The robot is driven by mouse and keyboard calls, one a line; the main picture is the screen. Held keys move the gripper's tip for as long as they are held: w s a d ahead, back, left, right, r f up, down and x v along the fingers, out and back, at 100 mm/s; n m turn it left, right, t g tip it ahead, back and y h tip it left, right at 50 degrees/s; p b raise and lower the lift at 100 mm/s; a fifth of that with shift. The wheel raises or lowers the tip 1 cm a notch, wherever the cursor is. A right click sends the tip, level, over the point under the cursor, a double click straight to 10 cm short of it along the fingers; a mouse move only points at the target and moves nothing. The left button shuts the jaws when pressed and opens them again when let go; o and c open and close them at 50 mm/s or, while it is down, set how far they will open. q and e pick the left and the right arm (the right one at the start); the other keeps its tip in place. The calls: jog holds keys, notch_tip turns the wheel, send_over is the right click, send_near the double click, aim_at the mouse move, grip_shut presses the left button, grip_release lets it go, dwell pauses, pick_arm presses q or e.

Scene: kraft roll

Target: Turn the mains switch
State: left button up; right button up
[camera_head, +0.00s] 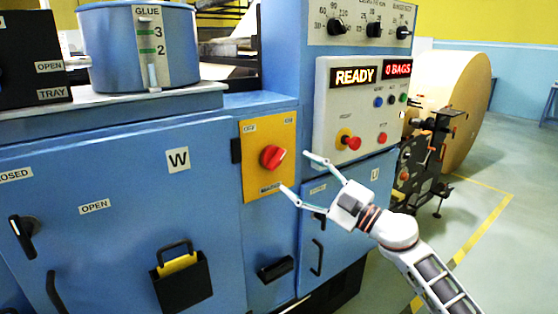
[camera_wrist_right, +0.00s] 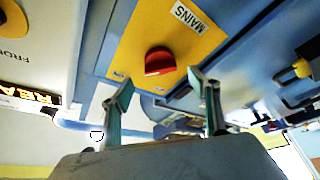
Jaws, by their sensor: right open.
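The mains switch is a red rotary knob (camera_head: 272,157) on a yellow plate (camera_head: 262,184) on the front of the blue machine. In the right wrist view the red knob (camera_wrist_right: 159,61) sits on the yellow plate (camera_wrist_right: 190,36) marked MAINS, ahead of the fingertips. My right gripper (camera_head: 296,172) is open, just right of the knob, its fingers pointing left toward the plate. In the wrist view my right gripper (camera_wrist_right: 165,88) has its two fingers apart with nothing between them. I see no contact with the knob. My left gripper is not in view.
Door handles (camera_head: 318,258) and a black holder (camera_head: 180,284) stick out below. A paper roll (camera_head: 468,105) stands at right, beside open floor.

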aim_at(278, 163)
jog(key=b+x, duration=0.1)
jog(key=x, duration=0.5)
jog(key=shift+w+a, duration=0.15)
jog(key=shift+a, duration=0.25)
jog(key=shift+w+a+r+b, duration=0.1)
jog(key=shift+a+b, duration=0.05)
jog(key=shift+b, duration=0.15)
jog(key=shift+w+a+r, duration=0.1)
jog(key=shift+r, duration=0.05)
jog(key=c, duration=1.1)
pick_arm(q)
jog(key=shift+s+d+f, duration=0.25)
